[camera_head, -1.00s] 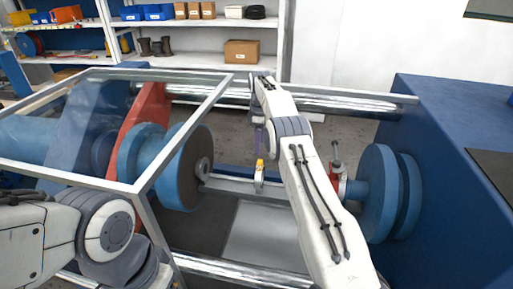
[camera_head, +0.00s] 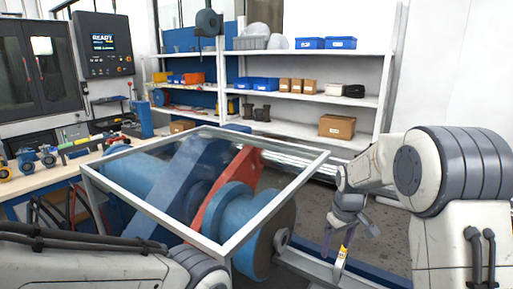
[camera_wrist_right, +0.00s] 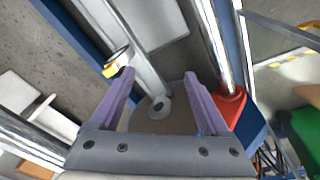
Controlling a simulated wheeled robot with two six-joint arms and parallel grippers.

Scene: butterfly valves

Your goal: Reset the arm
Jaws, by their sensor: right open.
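My right arm comes in from the right in the head view, bent, with its gripper (camera_head: 339,238) pointing down beside the framed glass guard. In the right wrist view the two purple fingers of this gripper (camera_wrist_right: 159,82) are apart with nothing between them. Past the fingers are a metal bar and a round grey hub (camera_wrist_right: 159,107). A small yellow-marked part (camera_head: 341,262) stands close by the gripper in the head view; it shows left of the fingers in the right wrist view (camera_wrist_right: 116,63). My left arm crosses the lower left; its gripper is out of view.
The glass guard (camera_head: 287,196) covers a blue flanged cylinder (camera_head: 238,212) and a red bracket (camera_head: 213,205). Shelves (camera_head: 290,100) with bins and boxes stand behind. A workbench (camera_head: 52,177) with several valves is at left. Bare floor shows between rig and shelves.

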